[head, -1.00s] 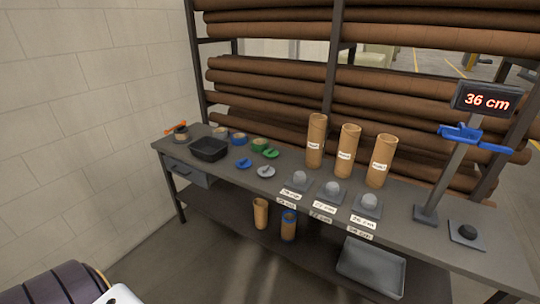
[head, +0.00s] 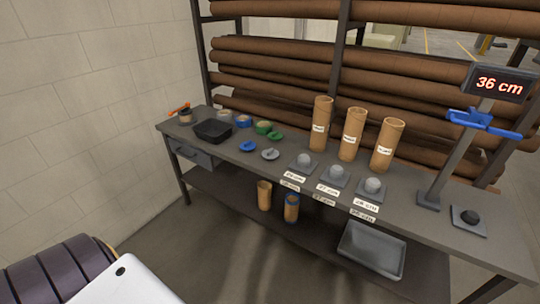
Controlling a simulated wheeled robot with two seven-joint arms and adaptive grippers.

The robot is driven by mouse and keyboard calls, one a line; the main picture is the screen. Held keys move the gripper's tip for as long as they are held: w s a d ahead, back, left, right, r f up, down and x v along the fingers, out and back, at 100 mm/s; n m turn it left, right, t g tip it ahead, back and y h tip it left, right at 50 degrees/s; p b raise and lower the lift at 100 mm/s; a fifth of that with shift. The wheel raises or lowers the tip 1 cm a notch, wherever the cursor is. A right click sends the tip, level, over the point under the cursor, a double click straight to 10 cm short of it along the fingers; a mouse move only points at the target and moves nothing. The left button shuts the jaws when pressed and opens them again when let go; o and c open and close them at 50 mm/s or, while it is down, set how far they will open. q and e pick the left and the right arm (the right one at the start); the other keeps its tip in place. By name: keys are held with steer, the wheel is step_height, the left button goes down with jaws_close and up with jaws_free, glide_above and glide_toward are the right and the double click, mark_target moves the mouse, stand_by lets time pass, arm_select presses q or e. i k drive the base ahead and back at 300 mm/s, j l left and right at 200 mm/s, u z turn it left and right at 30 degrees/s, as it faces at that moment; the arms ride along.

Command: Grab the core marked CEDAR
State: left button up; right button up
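Three tall brown cardboard cores stand upright at the back of the grey workbench: a left core (head: 320,124), a middle core (head: 351,134) and a right core (head: 387,146). Each has a white label, but the lettering is too small to read, so I cannot tell which is marked CEDAR. Two shorter cores stand on the lower shelf, a plain one (head: 264,195) and one with blue on it (head: 291,208). Neither of my grippers is in view.
The workbench (head: 300,205) holds a black bin (head: 213,132), tape rolls, blue, green and grey small parts, and three pads with grey domes. A display reading 36 cm (head: 497,85) stands at right above a blue clamp (head: 483,123). A grey tray (head: 372,250) lies below.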

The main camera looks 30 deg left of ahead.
mark_target(323, 104)
steer(key=i+j+u, duration=0.25)
steer(key=i, duration=0.4)
steer(key=i+u, duration=0.25)
steer(key=i, duration=0.4)
